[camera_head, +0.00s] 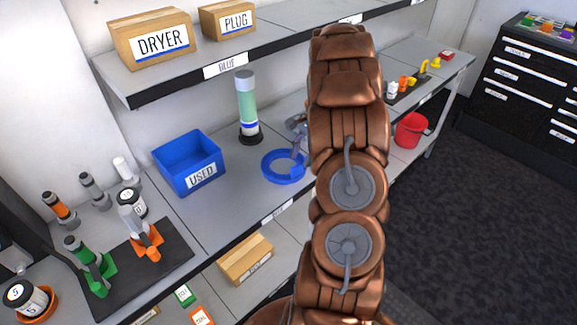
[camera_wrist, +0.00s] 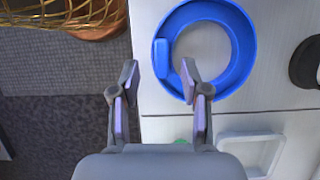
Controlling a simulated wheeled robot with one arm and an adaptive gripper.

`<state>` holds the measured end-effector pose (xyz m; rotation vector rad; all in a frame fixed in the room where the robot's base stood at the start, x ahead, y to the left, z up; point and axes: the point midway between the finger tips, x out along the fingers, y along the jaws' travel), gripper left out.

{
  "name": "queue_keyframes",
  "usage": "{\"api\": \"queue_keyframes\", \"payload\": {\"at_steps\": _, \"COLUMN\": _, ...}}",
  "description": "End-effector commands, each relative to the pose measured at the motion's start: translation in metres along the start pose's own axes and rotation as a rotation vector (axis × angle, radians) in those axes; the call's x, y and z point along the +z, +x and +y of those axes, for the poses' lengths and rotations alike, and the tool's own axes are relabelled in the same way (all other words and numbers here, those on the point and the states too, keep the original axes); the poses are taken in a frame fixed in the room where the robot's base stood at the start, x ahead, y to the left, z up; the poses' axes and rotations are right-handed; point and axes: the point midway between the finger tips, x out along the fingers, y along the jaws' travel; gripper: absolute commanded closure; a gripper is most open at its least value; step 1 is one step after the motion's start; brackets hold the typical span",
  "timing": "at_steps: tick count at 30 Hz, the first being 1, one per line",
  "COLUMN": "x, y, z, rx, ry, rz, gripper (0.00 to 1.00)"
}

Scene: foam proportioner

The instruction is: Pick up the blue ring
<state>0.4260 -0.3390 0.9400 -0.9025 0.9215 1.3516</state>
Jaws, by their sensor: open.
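The blue ring (camera_head: 270,175) lies flat on the grey shelf, right of the blue bin. In the wrist view the ring (camera_wrist: 246,45) shows as a broad blue circle with a raised block on its left side. My gripper (camera_wrist: 160,71) is open there. One finger is outside the ring on the left; the other overlaps the ring's inner edge, with the block between the tips. The gap in height between fingers and ring is hard to tell. In the head view my gripper (camera_head: 298,128) is partly hidden behind my arm.
A blue bin marked USED (camera_head: 188,160) stands left of the ring. A green-and-clear cylinder (camera_head: 247,107) stands behind it. The upper shelf (camera_head: 230,67) carries DRYER and PLUG boxes. A red bucket (camera_head: 411,129) is at right. Shelf around the ring is mostly clear.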

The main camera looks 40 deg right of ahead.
Motion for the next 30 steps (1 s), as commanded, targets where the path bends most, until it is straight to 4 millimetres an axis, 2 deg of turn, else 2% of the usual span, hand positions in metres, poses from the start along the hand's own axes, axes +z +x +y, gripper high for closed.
{"api": "queue_keyframes", "payload": {"at_steps": 9, "x": 0.001, "y": 0.037, "z": -0.001, "rx": 0.001, "ry": 0.001, "rz": 0.001, "gripper": 0.54}}
{"api": "queue_keyframes", "payload": {"at_steps": 16, "x": 0.001, "y": 0.041, "z": -0.002, "rx": 0.000, "ry": 0.000, "rz": 0.001, "gripper": 0.54}}
{"api": "queue_keyframes", "payload": {"at_steps": 30, "x": 0.000, "y": 0.041, "z": -0.002, "rx": 0.000, "ry": 0.000, "rz": 0.001, "gripper": 1.00}}
